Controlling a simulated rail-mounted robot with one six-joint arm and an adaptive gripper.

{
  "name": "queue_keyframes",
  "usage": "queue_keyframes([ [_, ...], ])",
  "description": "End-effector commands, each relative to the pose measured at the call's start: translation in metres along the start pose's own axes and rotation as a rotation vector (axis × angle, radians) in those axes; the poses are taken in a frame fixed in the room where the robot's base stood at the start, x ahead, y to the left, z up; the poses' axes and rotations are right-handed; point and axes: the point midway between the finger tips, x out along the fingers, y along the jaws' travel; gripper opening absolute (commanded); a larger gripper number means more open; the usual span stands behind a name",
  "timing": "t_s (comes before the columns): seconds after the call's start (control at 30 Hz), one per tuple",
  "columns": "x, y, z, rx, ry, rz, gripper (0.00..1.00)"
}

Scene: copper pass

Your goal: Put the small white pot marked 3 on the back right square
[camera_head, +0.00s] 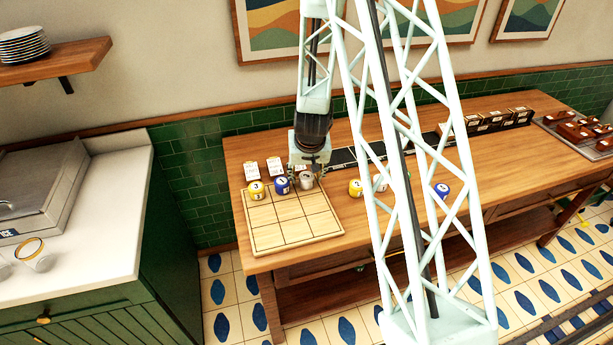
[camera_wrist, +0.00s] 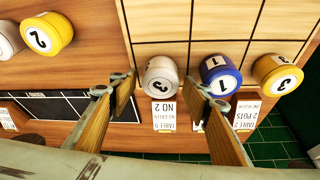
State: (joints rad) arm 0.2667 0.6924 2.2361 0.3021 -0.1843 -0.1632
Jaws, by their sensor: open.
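The small white pot marked 3 (camera_wrist: 160,78) sits upright on the back right square of the wooden grid board (camera_head: 293,240). In the head view this white pot (camera_head: 306,181) is at the right end of the back row, beside a blue pot marked 1 (camera_head: 282,185) and a yellow pot marked 3 (camera_head: 256,190). My gripper (camera_wrist: 161,92) is open, with its wooden-faced fingers apart on either side of the white pot. In the head view my gripper (camera_head: 307,170) is just behind and above the pot, partly covering it.
Order cards (camera_head: 274,167) stand behind the board. A yellow pot marked 2 (camera_head: 355,188) and a white pot (camera_head: 381,184) stand right of the board, with a blue pot (camera_head: 442,190) farther right. A black strip (camera_head: 360,153) runs along the back. The board's front squares are empty.

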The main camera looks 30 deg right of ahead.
Motion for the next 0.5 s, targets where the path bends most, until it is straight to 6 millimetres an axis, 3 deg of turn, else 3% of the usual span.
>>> queue_keyframes([
  [0.23,-0.009,0.000,-0.002,0.000,0.001,0.000,0.44],
  [0.5,-0.034,0.000,-0.002,0.000,0.002,0.000,0.44],
])
